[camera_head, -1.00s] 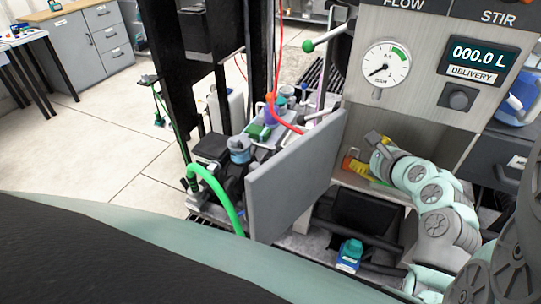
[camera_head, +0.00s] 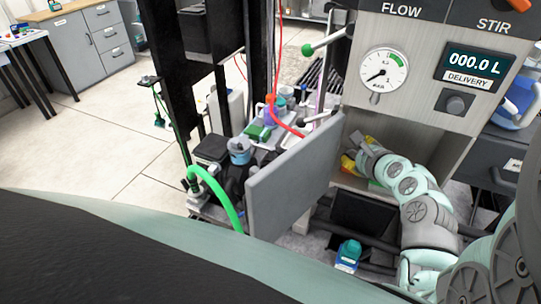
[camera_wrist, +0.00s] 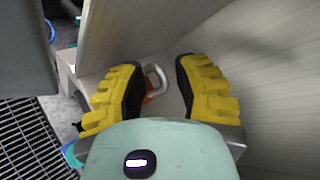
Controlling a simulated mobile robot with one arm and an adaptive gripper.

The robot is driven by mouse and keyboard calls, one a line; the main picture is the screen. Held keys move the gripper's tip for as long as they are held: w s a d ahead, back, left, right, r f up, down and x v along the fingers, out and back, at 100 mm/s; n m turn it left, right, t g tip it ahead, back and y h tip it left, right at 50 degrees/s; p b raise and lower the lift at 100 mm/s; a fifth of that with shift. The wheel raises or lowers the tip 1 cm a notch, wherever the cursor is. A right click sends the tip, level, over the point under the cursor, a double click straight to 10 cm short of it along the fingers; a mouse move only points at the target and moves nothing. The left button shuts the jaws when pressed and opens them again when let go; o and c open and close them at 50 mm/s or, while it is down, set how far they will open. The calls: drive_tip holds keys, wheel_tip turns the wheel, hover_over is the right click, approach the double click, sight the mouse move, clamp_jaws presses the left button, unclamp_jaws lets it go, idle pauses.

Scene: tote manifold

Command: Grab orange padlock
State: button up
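The orange padlock (camera_wrist: 148,94) shows in the wrist view between my gripper's two yellow fingers. Its silver shackle (camera_wrist: 159,76) points away from my palm. Much of its orange body is hidden by the left finger and my palm. My gripper (camera_wrist: 156,72) is open, with a wide gap between the fingers and the padlock nearer the left one. In the head view my gripper (camera_head: 358,158) is inside the open compartment (camera_head: 420,135) under the gauge panel. The padlock cannot be made out there.
The grey open door (camera_head: 292,178) stands left of the compartment. Compartment walls are close on both sides in the wrist view, with a pale wall (camera_wrist: 245,60) at right. A floor grating (camera_wrist: 30,140) lies at lower left. A teal-capped bottle (camera_head: 348,255) stands below the compartment.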

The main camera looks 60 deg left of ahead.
clamp_jaws()
idle(0.3)
drive_tip(key=shift+w, duration=0.1)
